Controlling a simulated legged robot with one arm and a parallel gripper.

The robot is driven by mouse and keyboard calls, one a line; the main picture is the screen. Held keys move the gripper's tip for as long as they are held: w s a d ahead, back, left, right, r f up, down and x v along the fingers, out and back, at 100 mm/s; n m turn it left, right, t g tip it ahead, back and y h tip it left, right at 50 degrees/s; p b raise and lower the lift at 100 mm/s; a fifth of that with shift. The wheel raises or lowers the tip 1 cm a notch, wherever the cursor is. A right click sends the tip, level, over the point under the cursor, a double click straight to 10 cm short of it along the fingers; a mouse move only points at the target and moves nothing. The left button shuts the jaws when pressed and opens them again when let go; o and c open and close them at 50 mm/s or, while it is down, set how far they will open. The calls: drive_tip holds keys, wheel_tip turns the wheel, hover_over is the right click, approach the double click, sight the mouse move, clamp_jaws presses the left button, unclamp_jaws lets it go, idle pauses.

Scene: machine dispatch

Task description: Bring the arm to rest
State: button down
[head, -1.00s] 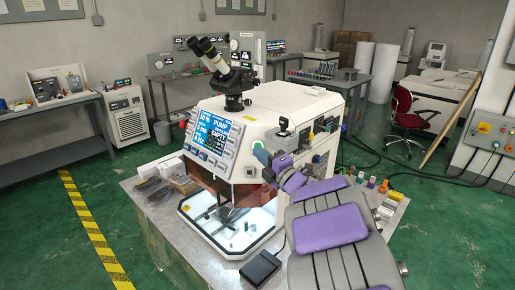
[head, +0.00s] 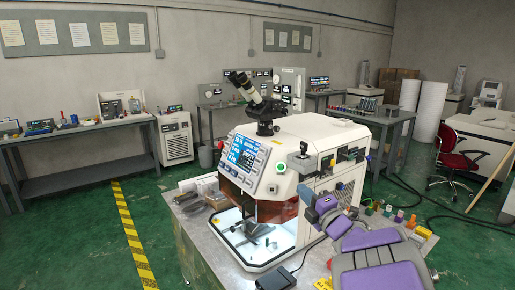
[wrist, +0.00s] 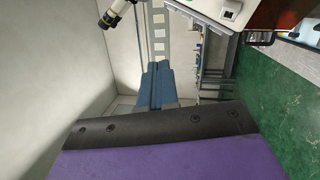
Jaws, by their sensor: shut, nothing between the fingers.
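My arm, grey with purple pads, reaches up from the lower right of the head view. My gripper (head: 309,193) is at its far end, in front of the right side of the white machine; whether it touches the machine cannot be told. In the wrist view my gripper's blue-grey fingers (wrist: 153,82) lie together with nothing held between them. The white machine (head: 318,130) has a lit screen, a microscope on top and a reddish window over a bright work chamber.
The machine stands on a grey table (head: 205,235) with a black pedal (head: 275,278) at its front and small coloured bottles (head: 388,211) at right. A bench (head: 85,130) stands at left, a red chair (head: 452,162) at right. Green floor is open at left.

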drive_tip(key=s+d+f+m+g+h, duration=0.1)
drive_tip(key=s+d+m+h, duration=0.2)
drive_tip(key=d+m+h, duration=0.6)
drive_tip(key=s+d+f+m+g+h, duration=0.2)
drive_tip(key=s+f+m+g, duration=0.25)
drive_tip(key=s, duration=0.25)
drive_tip(key=s+d+f+m+g+h, duration=0.2)
drive_tip(key=s+f+m+g, duration=0.1)
drive_tip(key=s+m, duration=0.3)
drive_tip(key=s+a+f+m+g+y, duration=0.1)
drive_tip(key=s+a+f+g, duration=0.1)
drive_tip(key=s, duration=0.9)
drive_tip(key=s+a+f+m+g+y, duration=0.1)
drive_tip(key=s+a+g, duration=0.4)
drive_tip(key=s, duration=0.7)
drive_tip(key=s+a+f+m+g+y, duration=0.2)
drive_tip(key=s+a+f+m+g, duration=0.1)
drive_tip(key=s, duration=0.8)
drive_tip(key=shift+s+a+f+g, duration=0.3)
drive_tip(key=shift+a+f+g, duration=0.25)
drive_tip(key=shift+a, duration=0.55)
